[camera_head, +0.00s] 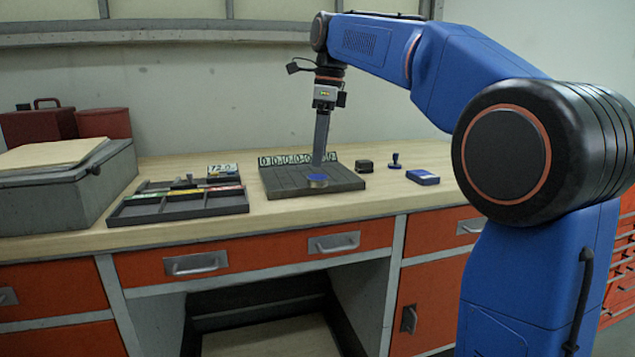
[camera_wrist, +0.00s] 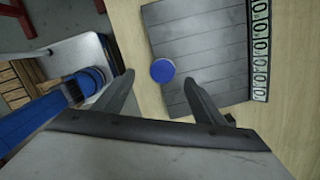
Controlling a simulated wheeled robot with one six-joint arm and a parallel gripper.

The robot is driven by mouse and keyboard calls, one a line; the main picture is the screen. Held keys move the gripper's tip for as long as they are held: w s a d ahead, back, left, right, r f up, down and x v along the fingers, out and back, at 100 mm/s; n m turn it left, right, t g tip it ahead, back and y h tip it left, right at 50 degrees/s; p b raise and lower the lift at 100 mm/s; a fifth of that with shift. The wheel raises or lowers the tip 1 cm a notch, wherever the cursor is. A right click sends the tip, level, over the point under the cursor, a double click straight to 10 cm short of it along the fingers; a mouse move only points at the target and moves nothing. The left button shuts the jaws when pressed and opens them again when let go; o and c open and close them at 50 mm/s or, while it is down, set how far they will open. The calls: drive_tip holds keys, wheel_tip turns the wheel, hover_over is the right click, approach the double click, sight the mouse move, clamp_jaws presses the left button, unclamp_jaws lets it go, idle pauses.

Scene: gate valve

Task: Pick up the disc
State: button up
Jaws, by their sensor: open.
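The disc has a round blue top and lies near the front edge of a dark grey slatted board (camera_head: 285,184). It shows in the head view (camera_head: 318,177) and in the wrist view (camera_wrist: 163,70). A paler side shows below its blue top in the head view. My gripper (camera_head: 319,163) points down above the disc. In the wrist view its two fingers (camera_wrist: 159,79) are spread apart, with the disc appearing between and just beyond the tips. Nothing is held. The exact height of the tips above the disc is hard to tell.
Number tiles (camera_head: 297,159) line the board's back edge. A dark compartment tray (camera_head: 178,210) stands left, beside a grey box (camera_head: 70,178). A black block (camera_head: 364,166), a stamp (camera_head: 395,161) and a blue pad (camera_head: 422,177) are right. The bench (camera_head: 290,212) in front is clear.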

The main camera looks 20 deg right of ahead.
sight(318, 177)
drive_tip(key=shift+w+a+f, duration=0.1)
drive_tip(key=shift+w+f, duration=0.1)
drive_tip(key=shift+f, duration=1.25)
drive_tip(key=shift+w+f, duration=0.15)
drive_tip(key=shift+f, duration=1.3)
drive_tip(key=c, duration=1.4)
